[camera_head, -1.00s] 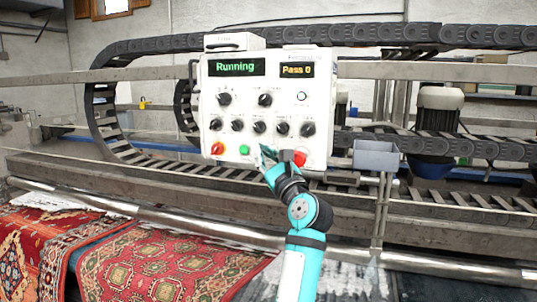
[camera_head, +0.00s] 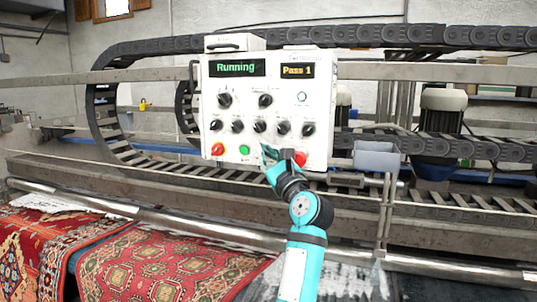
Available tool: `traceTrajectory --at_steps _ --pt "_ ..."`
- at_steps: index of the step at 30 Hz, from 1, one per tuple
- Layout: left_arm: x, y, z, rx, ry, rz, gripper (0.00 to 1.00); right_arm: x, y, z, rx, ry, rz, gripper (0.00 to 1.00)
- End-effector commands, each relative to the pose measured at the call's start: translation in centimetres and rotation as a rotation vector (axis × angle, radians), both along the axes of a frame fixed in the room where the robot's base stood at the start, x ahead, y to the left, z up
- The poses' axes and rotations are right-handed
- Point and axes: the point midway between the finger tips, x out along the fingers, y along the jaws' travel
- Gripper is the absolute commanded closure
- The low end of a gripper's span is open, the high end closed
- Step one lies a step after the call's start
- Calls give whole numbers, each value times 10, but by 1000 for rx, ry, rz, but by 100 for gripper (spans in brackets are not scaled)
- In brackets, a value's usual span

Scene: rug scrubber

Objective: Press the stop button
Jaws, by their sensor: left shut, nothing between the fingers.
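The white control panel (camera_head: 287,112) shows "Running" in green and "Pass 1" in orange. Along its bottom edge sit a red button (camera_head: 217,149) at the left with a little yellow, a green button (camera_head: 244,149), and another red button (camera_head: 300,158) at the right. My left gripper (camera_head: 267,153) is shut and empty, in front of the panel between the green button and the right-hand red button. I cannot tell whether it touches the panel. Button labels are too small to read. My right gripper is not in view.
Black knobs (camera_head: 259,127) fill the panel's middle. A grey box (camera_head: 376,158) is mounted right of the panel. Metal rails and a black cable chain (camera_head: 450,36) run across behind.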

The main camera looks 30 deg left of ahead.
Motion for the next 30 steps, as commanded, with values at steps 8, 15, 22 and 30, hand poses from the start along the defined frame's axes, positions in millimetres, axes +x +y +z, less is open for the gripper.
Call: traceTrajectory --at_steps 8,15,22,30 --pt "4 0 0 1 -1 -2 100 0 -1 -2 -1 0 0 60" --pt "6 1 1 0 0 -3 100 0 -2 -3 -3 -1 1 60" --pt "6 0 0 1 0 -4 100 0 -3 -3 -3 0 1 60" --pt "-5 -4 -2 0 -1 -5 100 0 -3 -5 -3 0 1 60"
